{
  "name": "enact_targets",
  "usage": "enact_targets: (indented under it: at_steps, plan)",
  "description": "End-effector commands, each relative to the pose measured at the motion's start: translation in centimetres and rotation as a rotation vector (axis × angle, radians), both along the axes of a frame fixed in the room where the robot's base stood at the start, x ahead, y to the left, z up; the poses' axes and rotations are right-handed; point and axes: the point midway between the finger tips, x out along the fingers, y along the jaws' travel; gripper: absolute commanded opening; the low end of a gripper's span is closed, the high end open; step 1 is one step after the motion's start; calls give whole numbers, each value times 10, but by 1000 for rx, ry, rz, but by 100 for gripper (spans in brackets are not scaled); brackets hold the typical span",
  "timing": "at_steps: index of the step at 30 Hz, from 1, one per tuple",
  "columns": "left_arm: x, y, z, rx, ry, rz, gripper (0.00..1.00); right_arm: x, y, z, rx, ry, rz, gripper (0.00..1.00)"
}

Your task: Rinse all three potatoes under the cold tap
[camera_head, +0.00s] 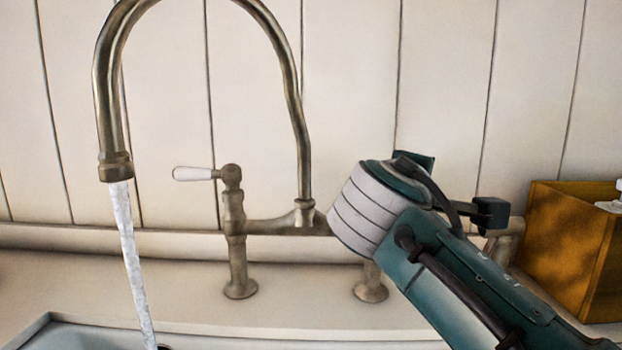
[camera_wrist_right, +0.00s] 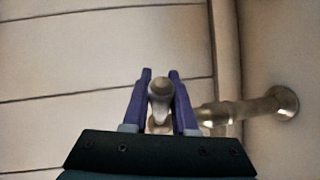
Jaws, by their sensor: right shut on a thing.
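The brass bridge tap (camera_head: 290,90) stands at the back of the sink (camera_head: 75,338), its arched spout at the left. A stream of water (camera_head: 132,265) runs from the spout into the sink. The tap's left lever (camera_head: 195,173) has a white handle pointing left. My right gripper (camera_wrist_right: 160,73) is shut on the tap's right lever (camera_wrist_right: 160,88), with its two blue fingers on either side of the handle. In the head view my right arm hides this lever and the fingers. No potatoes show, and my left gripper is out of view.
A wooden box (camera_head: 565,250) stands on the worktop at the far right, with part of a white object (camera_head: 612,205) by it. Pale wall boards (camera_head: 350,80) rise close behind the tap. The pale worktop ledge (camera_head: 200,295) is clear around the tap's left foot.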

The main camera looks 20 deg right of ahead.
Motion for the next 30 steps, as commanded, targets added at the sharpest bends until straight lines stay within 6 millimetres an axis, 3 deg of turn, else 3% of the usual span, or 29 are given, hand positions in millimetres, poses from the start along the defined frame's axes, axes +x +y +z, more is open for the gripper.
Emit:
enact_targets:
  at_steps: [1, 9, 19, 30]
  plan:
    - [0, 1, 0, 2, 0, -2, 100, 0, 0, -3, 4, 5, -1, 27]
    - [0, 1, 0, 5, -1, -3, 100, 0, 0, -1, 2, 2, 0, 56]
    - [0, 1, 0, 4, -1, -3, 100, -4, 6, 0, 3, -1, 2, 56]
    - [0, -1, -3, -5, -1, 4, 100, -48, 59, 10, 7, 1, 2, 56]
